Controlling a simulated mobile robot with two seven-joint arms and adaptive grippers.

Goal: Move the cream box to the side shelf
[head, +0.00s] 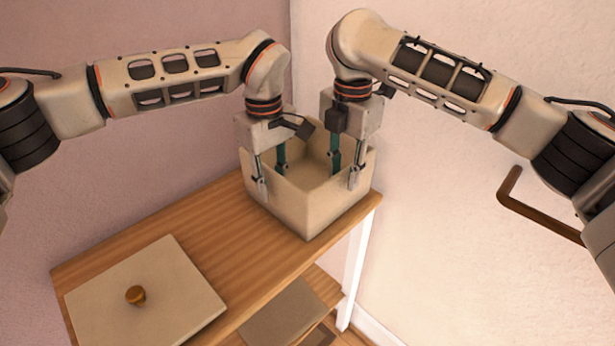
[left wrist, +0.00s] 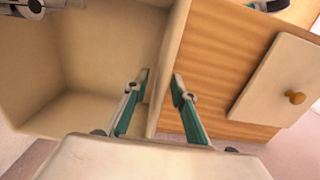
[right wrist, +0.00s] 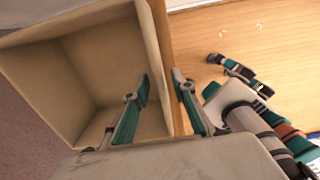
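The cream box (head: 310,212) is open-topped and looks empty. It stands upright on a wooden table (head: 215,225), near the wall corner. My left gripper (head: 271,176) points down with one finger inside and one outside the box's left wall, shown in the left wrist view (left wrist: 162,78). My right gripper (head: 345,170) straddles the right wall the same way, shown in the right wrist view (right wrist: 161,80). The fingers of both look apart, with some gap beside the wall; contact is hard to judge. I cannot identify a side shelf with certainty.
A flat cream lid (head: 185,285) with a round brown knob lies on the table's near left. A lower level holding a flat beige panel (head: 285,312) shows below the table. A brown bar (head: 535,212) is at the right. Walls rise close behind the box.

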